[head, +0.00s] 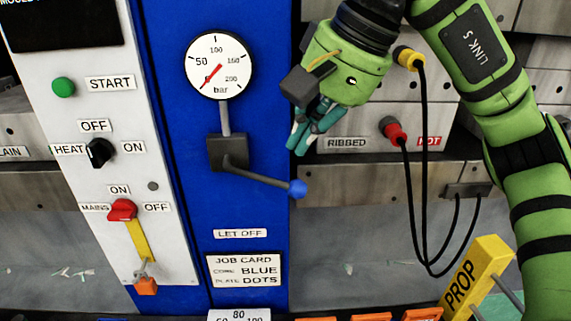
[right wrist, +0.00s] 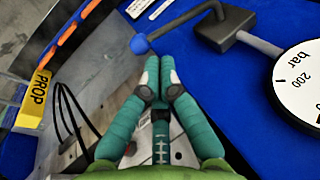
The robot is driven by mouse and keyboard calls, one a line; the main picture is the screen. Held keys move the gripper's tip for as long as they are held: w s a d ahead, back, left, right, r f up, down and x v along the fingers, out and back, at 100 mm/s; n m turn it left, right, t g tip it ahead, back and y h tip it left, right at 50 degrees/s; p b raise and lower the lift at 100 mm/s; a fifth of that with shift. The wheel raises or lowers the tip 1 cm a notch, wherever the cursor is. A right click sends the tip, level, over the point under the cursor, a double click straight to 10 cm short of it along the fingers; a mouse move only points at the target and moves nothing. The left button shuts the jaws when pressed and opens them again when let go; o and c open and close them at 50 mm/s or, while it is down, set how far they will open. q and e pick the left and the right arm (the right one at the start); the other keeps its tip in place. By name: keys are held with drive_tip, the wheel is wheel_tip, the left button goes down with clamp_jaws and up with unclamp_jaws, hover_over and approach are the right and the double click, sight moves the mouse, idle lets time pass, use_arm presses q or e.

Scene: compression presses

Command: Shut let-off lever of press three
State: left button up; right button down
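The let-off lever (head: 255,174) is a grey rod on a dark block (head: 227,152) below the gauge. It slopes right and slightly down to a blue ball knob (head: 298,188), above the LET OFF label (head: 240,234). In the right wrist view, the knob (right wrist: 140,44) is just beyond and left of the fingertips. My right gripper (head: 299,148) hangs above the knob, with a gap between them in the head view. Its teal fingers (right wrist: 153,62) are together, with nothing seen between them. My left gripper is out of view.
The pressure gauge (head: 219,66) has its red needle near the low end. A control panel (head: 105,130) stands at left. Black cables (head: 424,180) hang from yellow and red plugs at right, near my right arm. A yellow PROP piece (head: 475,277) stands at lower right.

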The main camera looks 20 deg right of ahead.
sight(266, 177)
drive_tip(key=p+x, duration=0.1)
drive_tip(key=x, duration=0.5)
